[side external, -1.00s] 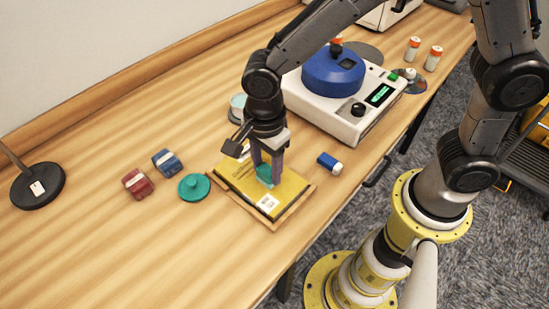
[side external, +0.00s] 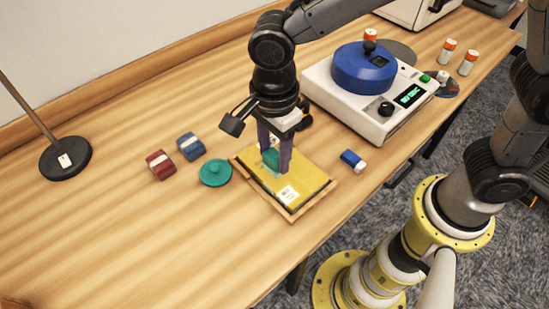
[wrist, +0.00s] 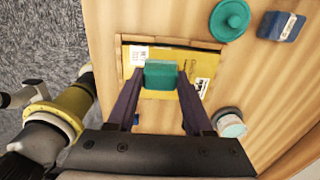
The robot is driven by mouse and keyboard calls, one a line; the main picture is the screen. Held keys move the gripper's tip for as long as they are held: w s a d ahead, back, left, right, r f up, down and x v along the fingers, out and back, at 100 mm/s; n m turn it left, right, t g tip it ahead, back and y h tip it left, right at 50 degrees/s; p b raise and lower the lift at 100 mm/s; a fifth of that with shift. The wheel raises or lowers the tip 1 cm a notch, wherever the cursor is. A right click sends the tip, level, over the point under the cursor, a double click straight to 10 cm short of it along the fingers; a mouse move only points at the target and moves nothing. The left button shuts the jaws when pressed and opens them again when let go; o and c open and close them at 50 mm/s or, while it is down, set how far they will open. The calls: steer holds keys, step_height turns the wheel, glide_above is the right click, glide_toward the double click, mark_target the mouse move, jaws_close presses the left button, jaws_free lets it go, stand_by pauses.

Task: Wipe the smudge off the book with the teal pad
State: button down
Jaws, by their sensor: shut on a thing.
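The yellow book (side external: 312,182) lies flat inside a low wooden frame (side external: 316,204) on the bench. It also shows in the wrist view (wrist: 172,54), with white labels on its cover. My gripper (side external: 274,167) points down over the book and is shut on the teal pad (side external: 271,158). In the wrist view the teal pad (wrist: 161,74) sits between both fingertips (wrist: 160,84). The pad is at or just above the cover; I cannot tell if it touches. A pale bluish patch (side external: 268,173) shows beside the pad; I cannot tell if it is the smudge.
A teal lid-like disc (side external: 215,173), a blue block (side external: 190,146) and a red block (side external: 160,164) lie left of the frame. A blue-and-white block (side external: 353,160) lies right. A blue-topped machine (side external: 345,108) stands behind. The front left bench is clear.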

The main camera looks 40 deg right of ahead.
steer(key=shift+r, duration=1.35)
